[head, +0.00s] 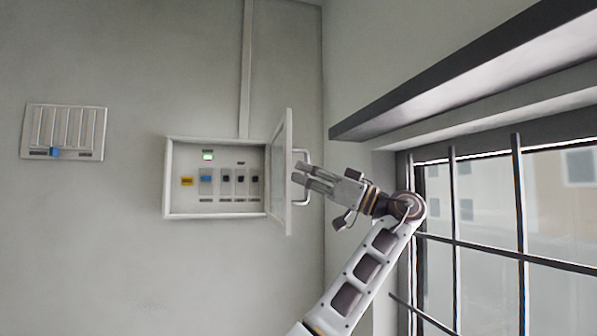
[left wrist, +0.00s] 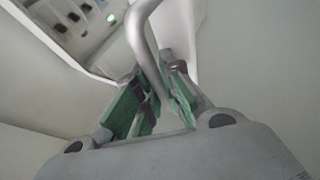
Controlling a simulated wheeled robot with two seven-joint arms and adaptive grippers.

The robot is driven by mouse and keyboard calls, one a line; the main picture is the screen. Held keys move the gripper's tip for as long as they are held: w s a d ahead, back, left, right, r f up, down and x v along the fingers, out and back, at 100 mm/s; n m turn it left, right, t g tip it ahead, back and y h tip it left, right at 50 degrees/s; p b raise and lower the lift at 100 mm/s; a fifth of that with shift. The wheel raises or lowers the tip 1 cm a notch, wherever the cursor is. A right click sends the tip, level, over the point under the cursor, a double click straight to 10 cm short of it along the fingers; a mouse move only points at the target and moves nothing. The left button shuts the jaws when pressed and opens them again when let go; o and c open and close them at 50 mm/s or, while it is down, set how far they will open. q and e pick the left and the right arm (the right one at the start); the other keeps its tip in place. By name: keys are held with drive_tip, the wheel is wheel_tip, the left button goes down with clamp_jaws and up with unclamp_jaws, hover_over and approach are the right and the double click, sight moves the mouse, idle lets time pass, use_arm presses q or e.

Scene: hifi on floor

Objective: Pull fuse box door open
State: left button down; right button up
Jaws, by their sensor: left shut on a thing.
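The fuse box (head: 215,215) is a white wall box with switches and a lit green indicator inside. Its door (head: 281,175) is hinged on the right side and stands swung out from the wall, so the inside shows. A bent metal door handle (head: 307,158) sits on the door's outer face. My left gripper (head: 303,178) is at this handle and shut on it. In the left wrist view the handle (left wrist: 145,45) runs down between the green-padded fingers of my left gripper (left wrist: 155,100). My right gripper is not in view.
A grey switch panel (head: 65,131) with a blue switch is on the wall at the left. A conduit (head: 246,70) runs up from the box. A barred window (head: 480,225) and a dark ledge (head: 450,70) are at the right, near my left arm.

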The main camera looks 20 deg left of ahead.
use_arm(q)
drive_tip(key=shift+w+d+g+p, duration=0.35)
drive_tip(key=shift+w+d+g, duration=0.05)
drive_tip(key=shift+d, duration=0.2)
idle(0.3)
drive_tip(key=c, duration=1.8)
unclamp_jaws()
drive_tip(key=shift+v, duration=3.85)
